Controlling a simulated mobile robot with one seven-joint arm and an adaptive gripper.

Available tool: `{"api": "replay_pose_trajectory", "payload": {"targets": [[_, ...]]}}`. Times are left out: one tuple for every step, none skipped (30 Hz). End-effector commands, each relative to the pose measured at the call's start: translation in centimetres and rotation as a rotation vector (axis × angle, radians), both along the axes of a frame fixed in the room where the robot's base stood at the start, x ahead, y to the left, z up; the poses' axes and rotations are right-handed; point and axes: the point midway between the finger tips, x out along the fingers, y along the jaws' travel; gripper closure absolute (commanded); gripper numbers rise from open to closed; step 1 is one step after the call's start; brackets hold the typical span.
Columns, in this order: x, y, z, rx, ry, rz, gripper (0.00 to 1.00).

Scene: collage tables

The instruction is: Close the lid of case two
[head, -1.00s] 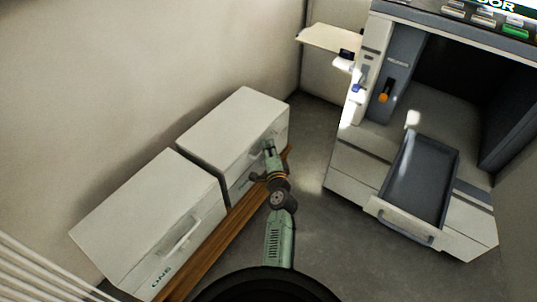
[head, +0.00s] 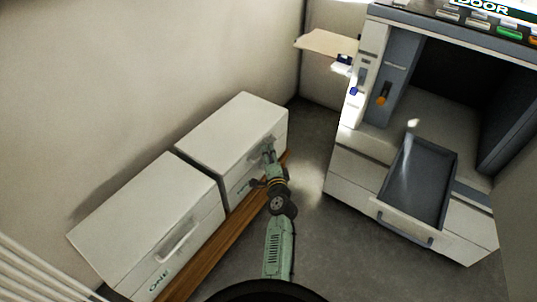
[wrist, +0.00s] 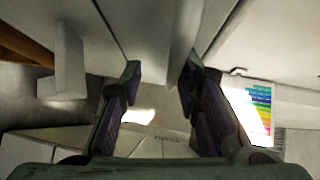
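Case two (head: 232,128) is the farther white box against the wall, and its front label is mostly hidden by my arm. Its lid (head: 236,118) looks down, with the top about level; I cannot tell whether it is fully shut. My gripper (head: 267,150) is at the case's front face, near the handle area, and covers part of it. In the wrist view my gripper (wrist: 161,70) has its two dark fingers apart, with pale panel edges just beyond them. I cannot tell whether the fingertips touch the case. A pale handle-like bar (wrist: 66,72) shows at the left there.
Case one (head: 140,215), marked ONE, stands nearer, with its lid down. Both cases stand by a wooden bench edge (head: 213,250). A large grey-white machine (head: 350,160) with an open drawer (head: 455,165) stands at the right. Floor between (head: 312,170) is clear.

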Motion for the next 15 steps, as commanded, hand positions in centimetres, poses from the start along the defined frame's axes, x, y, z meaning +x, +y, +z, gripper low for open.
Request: {"api": "replay_pose_trajectory", "payload": {"targets": [[0.0, 0.0, 0.1, 0.0, -0.001, 0.0, 0.7], [0.0, 0.0, 0.1, 0.0, -0.002, 0.0, 0.7], [0.1, 0.0, 0.2, 0.0, -0.002, 0.0, 0.7], [0.1, 0.1, 0.2, 0.0, -0.003, 0.0, 0.7], [0.1, 0.1, 0.2, 0.0, -0.003, 0.001, 0.7], [0.1, 0.1, 0.2, 0.0, -0.004, 0.002, 0.7], [0.1, 0.1, 0.3, 0.0, -0.004, 0.002, 0.7], [0.1, 0.1, 0.4, 0.0, -0.005, 0.002, 0.7], [0.1, 0.1, 0.5, -0.001, -0.006, 0.003, 0.7], [0.1, 0.2, 0.7, -0.001, -0.007, 0.003, 0.7], [0.1, 0.2, 0.9, -0.001, -0.007, 0.004, 0.7], [0.1, 0.2, 1.4, -0.001, -0.008, 0.004, 0.7], [0.1, 0.2, 1.8, -0.002, -0.008, 0.004, 0.7], [0.1, 0.2, 2.2, -0.001, -0.009, 0.004, 0.7], [0.1, 0.1, 2.8, -0.001, -0.009, 0.002, 0.7]]}}
